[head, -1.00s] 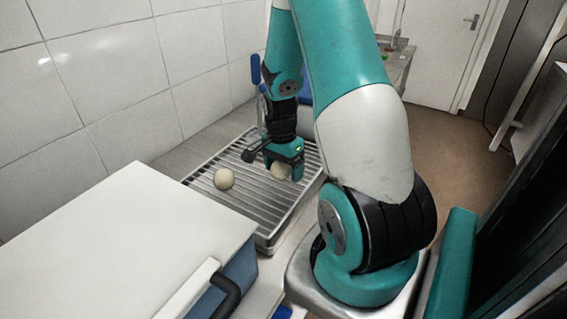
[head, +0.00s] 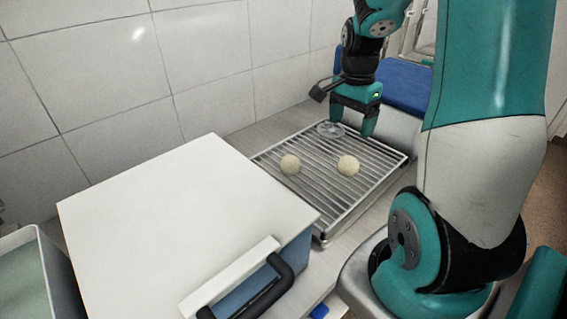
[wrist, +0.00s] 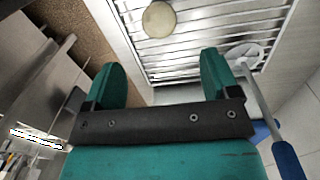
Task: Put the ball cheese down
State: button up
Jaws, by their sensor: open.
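Two pale, round ball cheeses rest apart on a slatted metal rack (head: 322,190), a left one (head: 290,164) and a right one (head: 348,165). The wrist view shows one ball cheese (wrist: 159,20) on the slats, beyond the fingertips and clear of them. My gripper (head: 352,122) is above the far part of the rack, behind and higher than the balls. It is open and empty, and its two teal fingers (wrist: 160,75) stand wide apart with nothing between them in the wrist view.
A flat perforated utensil (head: 331,129) lies at the rack's far end; its blue handle (wrist: 286,158) shows in the wrist view. A white-topped box (head: 180,220) with a black handle stands in front left. A tiled wall is behind. A blue surface (head: 405,88) is at the back right.

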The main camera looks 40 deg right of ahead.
jog(key=a+r+n+t+y, duration=0.1)
jog(key=a+r+n, duration=0.1)
jog(key=a+n, duration=0.6)
jog(key=a+r+n+y, duration=0.1)
jog(key=a+r+n, duration=0.25)
jog(key=a, duration=0.85)
jog(key=s+a+r+n+y, duration=0.2)
jog(key=s+a+n, duration=0.9)
jog(key=a+n, duration=0.2)
jog(key=shift+s+a+r, duration=0.2)
jog(key=shift+s+a, duration=0.2)
jog(key=shift+n, duration=0.25)
